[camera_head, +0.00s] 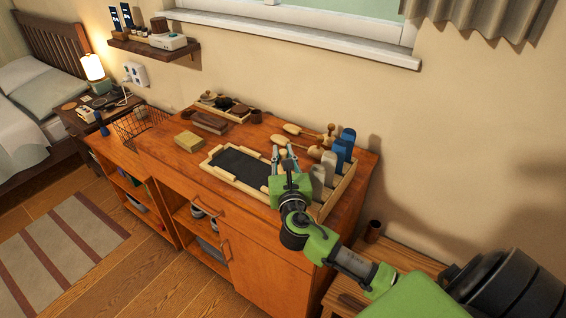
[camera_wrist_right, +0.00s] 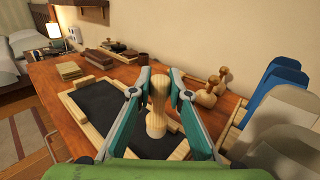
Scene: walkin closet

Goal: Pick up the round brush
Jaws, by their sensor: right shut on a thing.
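My right gripper (camera_head: 283,155) reaches over the cabinet top, its two teal fingers closed on the round brush. In the right wrist view the brush's pale wooden handle (camera_wrist_right: 157,112) stands between the fingertips of the gripper (camera_wrist_right: 159,82), with a rounded knob and a wider part toward the camera. Its bristles cannot be made out, and in the head view the gripper hides most of it. A dark mat in a wooden-edged tray (camera_head: 208,163) lies below and beside it. My left gripper is not in view.
Wooden-handled brushes (camera_head: 290,128) lie behind the gripper. Blue and grey upright pieces (camera_head: 345,143) stand in a wooden rack close on the right. Yellowish blocks (camera_head: 188,140) and a small tray of brown items (camera_head: 228,108) sit to the left. The wall is behind.

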